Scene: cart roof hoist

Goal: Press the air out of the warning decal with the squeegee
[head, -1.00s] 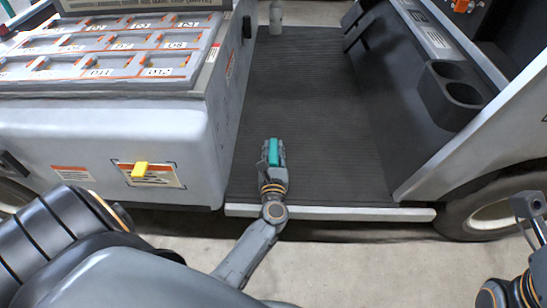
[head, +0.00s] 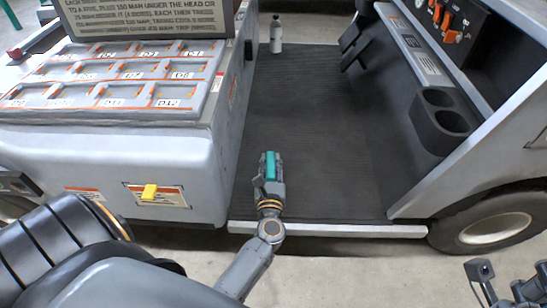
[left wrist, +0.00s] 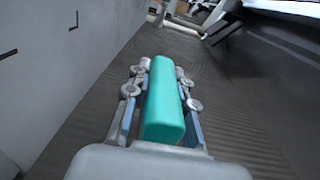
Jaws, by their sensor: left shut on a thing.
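My left gripper (head: 268,172) is shut on a teal block (head: 271,164), which appears to be the squeegee. In the left wrist view the teal block (left wrist: 164,102) stands lengthwise between the two fingers. The gripper is over the dark ribbed cart floor, right of the warning decal (head: 172,200) and apart from it. The decal is white with an orange top band, on the pale front panel at left. A small yellow piece (head: 149,191) sits at its upper left part and covers some of it. My right gripper (head: 482,274) is at the lower right edge, its jaws unclear.
A smaller orange-topped label (head: 84,193) is left of the decal. The numbered tray panel (head: 110,85) tops the pale body (head: 150,150). A bottle (head: 276,35) stands at the back of the floor (head: 310,130). A dark double cup holder (head: 440,120) is at right.

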